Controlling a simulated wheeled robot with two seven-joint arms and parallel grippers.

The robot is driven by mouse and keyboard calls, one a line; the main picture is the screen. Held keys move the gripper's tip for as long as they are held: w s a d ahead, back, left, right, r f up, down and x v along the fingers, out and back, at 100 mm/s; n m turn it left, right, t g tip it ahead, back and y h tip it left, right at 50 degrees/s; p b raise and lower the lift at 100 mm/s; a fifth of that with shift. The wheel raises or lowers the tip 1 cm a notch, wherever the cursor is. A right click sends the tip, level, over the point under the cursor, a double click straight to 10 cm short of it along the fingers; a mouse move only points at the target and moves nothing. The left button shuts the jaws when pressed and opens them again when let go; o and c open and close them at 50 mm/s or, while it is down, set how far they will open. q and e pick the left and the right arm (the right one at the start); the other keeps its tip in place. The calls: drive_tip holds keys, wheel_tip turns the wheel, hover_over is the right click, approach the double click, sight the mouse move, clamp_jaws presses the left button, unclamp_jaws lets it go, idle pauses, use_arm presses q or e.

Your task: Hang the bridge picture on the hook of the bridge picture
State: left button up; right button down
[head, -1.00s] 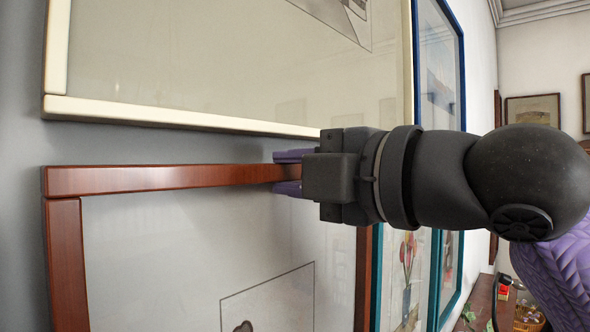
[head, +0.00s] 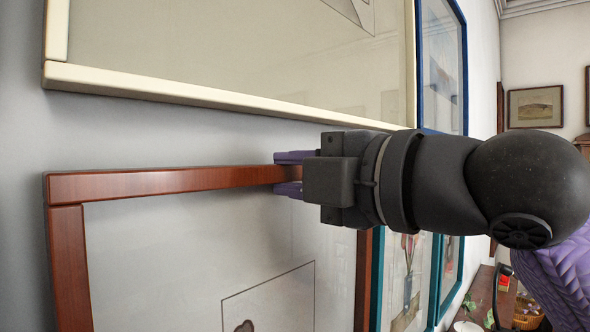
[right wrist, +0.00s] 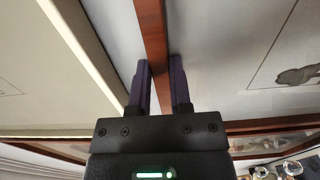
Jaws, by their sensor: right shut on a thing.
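A picture in a red-brown wooden frame (head: 160,183) is upright close to the wall, in the lower left of the head view. Only part of its drawing shows, so I cannot tell whether it is the bridge picture. My right gripper (head: 287,174) is shut on its top bar, toward the right end. The right wrist view shows the wooden bar (right wrist: 153,40) between the purple fingers (right wrist: 160,85). No hook shows in either view; any behind the frame is hidden. My left gripper is out of view.
A large cream-framed picture (head: 200,92) hangs just above, with a narrow strip of bare wall between. A blue-framed picture (head: 441,65) and teal-framed pictures (head: 376,285) are to the right. A basket (head: 527,312) stands at the lower right.

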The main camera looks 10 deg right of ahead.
drive_tip(key=shift+c, duration=2.4)
unclamp_jaws()
drive_tip(key=shift+s+r, duration=0.1)
drive_tip(key=shift+s, duration=0.1)
drive_tip(key=shift+w, duration=0.1)
drive_tip(key=b+v, duration=0.3)
drive_tip(key=v, duration=0.7)
